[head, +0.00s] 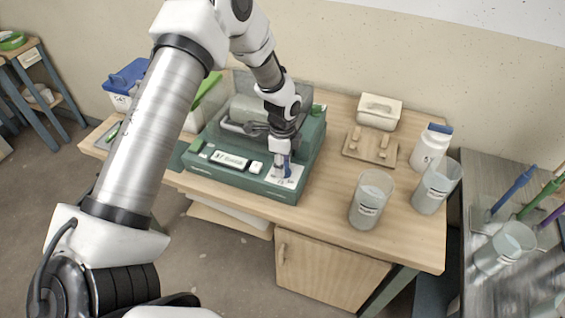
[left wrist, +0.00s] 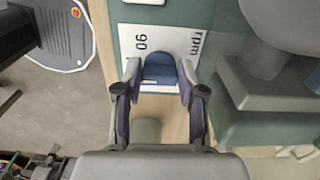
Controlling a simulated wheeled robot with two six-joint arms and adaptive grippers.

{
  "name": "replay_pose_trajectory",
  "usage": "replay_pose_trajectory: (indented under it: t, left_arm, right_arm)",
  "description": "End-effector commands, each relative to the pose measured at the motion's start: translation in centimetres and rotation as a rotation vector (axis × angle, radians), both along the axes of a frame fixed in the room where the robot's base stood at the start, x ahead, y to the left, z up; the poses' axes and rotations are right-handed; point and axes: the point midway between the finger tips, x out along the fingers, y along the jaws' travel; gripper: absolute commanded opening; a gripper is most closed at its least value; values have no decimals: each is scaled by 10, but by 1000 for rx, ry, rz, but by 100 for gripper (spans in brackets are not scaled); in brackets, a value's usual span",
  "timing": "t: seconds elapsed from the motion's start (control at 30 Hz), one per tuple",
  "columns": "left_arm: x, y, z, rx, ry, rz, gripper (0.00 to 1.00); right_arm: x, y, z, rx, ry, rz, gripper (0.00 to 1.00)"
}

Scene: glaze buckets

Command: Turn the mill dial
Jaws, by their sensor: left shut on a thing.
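The green mill (head: 232,178) stands on the wooden table, with a clear cover and a grey drum area at its back. Its dial (left wrist: 160,68) is a blue knob on a white label (left wrist: 140,42) that reads "90" and "rpm". My left gripper (head: 283,168) points down at the front right of the mill's top. In the left wrist view its two fingertips (left wrist: 160,75) are closed on either side of the dial and grip it. In the head view the fingers mostly hide the dial. My right gripper is in neither view.
Right of the mill are a wooden board with pegs (head: 369,148), a white box (head: 380,112), a blue-lidded jar (head: 430,150) and two clear beakers (head: 366,212) (head: 433,195). A blue-lidded bucket (head: 120,98) stands behind left. A metal bench (head: 480,160) holds brushes.

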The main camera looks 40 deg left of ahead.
Motion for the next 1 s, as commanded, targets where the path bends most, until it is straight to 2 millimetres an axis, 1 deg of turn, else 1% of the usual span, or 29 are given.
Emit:
replay_pose_trajectory:
  t: [0.2,0.53,0.57,0.6,0.63,1.0]
  left_arm:
    - [0,0,-1,-1,2,-33,5]
    - [0,0,-1,-1,2,-35,5]
    - [0,0,-1,-1,2,-35,43]
    - [0,0,-1,-1,2,-35,57]
    - [0,0,-1,-1,2,-35,65]
    - [1,0,0,1,-3,-34,65]
  right_arm:
    - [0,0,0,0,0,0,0]
    - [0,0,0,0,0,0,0]
    - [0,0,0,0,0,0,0]
    - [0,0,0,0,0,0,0]
    - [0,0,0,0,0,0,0]
    - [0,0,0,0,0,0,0]
